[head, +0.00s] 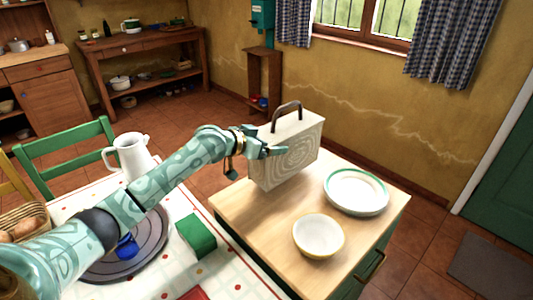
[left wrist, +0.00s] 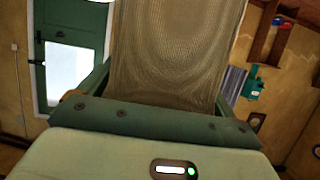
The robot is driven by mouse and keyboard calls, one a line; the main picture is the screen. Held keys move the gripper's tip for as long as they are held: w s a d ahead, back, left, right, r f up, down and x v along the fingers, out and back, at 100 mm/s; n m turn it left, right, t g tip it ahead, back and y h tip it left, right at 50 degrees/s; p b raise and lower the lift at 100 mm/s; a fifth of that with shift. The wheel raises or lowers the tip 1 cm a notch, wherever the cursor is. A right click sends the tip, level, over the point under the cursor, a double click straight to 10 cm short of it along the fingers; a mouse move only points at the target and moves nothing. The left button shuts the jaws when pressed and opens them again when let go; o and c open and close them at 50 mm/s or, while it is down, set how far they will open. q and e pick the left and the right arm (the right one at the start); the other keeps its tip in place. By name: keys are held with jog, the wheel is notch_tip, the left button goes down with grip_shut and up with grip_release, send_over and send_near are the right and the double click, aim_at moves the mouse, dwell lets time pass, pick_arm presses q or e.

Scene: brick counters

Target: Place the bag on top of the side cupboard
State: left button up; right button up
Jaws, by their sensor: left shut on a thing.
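The bag (head: 287,155) is a pale, boxy, upright bag with a swirl pattern on its side and a dark arched handle on top. My left gripper (head: 272,151) is shut on its left edge. In the left wrist view the bag (left wrist: 170,50) fills the space between the fingers. The side cupboard (head: 270,225) has a light wood top and a green front. The bag stands over its back left part; I cannot tell whether its base touches the top. My right gripper is not in view.
A green-rimmed plate (head: 356,191) and a yellow-rimmed bowl (head: 319,236) stand on the cupboard's right and front parts. A dining table at the left holds a white jug (head: 132,154) and a green box (head: 197,236). The top's front left is clear.

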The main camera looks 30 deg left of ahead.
pick_arm(q)
notch_tip(320, 180, down, 3)
jog(key=shift+r+b, duration=0.1)
jog(key=shift+b, duration=0.4)
jog(key=o, duration=1.6)
jog(key=shift+c, duration=0.2)
jog(key=shift+s, duration=0.15)
jog(key=p+v, duration=0.4)
jog(key=v, duration=0.8)
